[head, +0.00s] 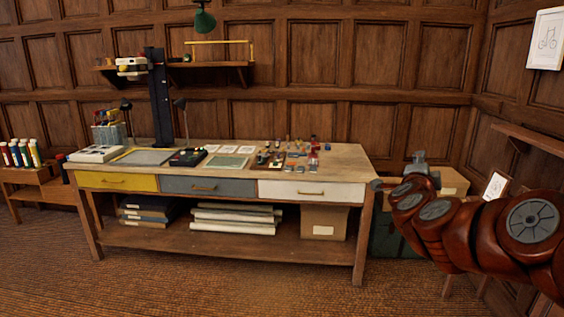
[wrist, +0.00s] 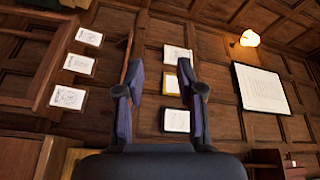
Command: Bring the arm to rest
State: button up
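My arm shows at the right of the head view as thick red-brown links with grey joint caps. It reaches in from the right edge, in front of the right end of the drafting table (head: 362,200). I cannot make out my gripper's fingers in the head view. In the wrist view my gripper (wrist: 162,72) has its two dark fingers spread wide apart, with nothing between them but the view of the wall. The wrist view faces a wood-panelled wall with small framed pictures and looks rolled.
The table carries a white tray (head: 97,154), a green sheet (head: 225,162) and several small items. A cardboard box (head: 324,222) stands on its lower shelf. The carpet (head: 220,285) in front is clear. A large framed sheet (wrist: 262,88) and a lit lamp (wrist: 249,39) show in the wrist view.

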jog(key=s+a+f+n+g+y+p, duration=0.1)
jog(key=s+a+f+n+y, duration=0.1)
jog(key=a+n+y, duration=0.65)
jog(key=s+a+f+n+g+y+p, duration=0.15)
jog(key=a+n+y, duration=0.25)
jog(key=a, duration=1)
jog(key=s+a+f+n+g+y+p, duration=0.1)
jog(key=s+a+f+n+g, duration=0.1)
jog(key=s+a+f+n, duration=0.3)
jog(key=s+a+f+g+y+p, duration=0.1)
jog(key=s+a+f+g, duration=0.15)
jog(key=s, duration=0.45)
jog(key=s+d+f+n+g+h+p, duration=0.1)
jog(key=s+d+f+g, duration=0.1)
jog(key=s, duration=0.7)
jog(key=s+d+f+n+g+h, duration=0.1)
jog(key=s+g, duration=0.4)
jog(key=s, duration=0.5)
jog(key=s+d+f+n+g+h+p, duration=0.1)
jog(key=s+d+f+n+g+h, duration=0.1)
jog(key=s, duration=0.8)
jog(key=shift+d+f+g+p, duration=0.3)
jog(key=shift+d+f+g, duration=0.4)
jog(key=shift+d+f, duration=0.1)
jog(key=shift+s+d, duration=0.1)
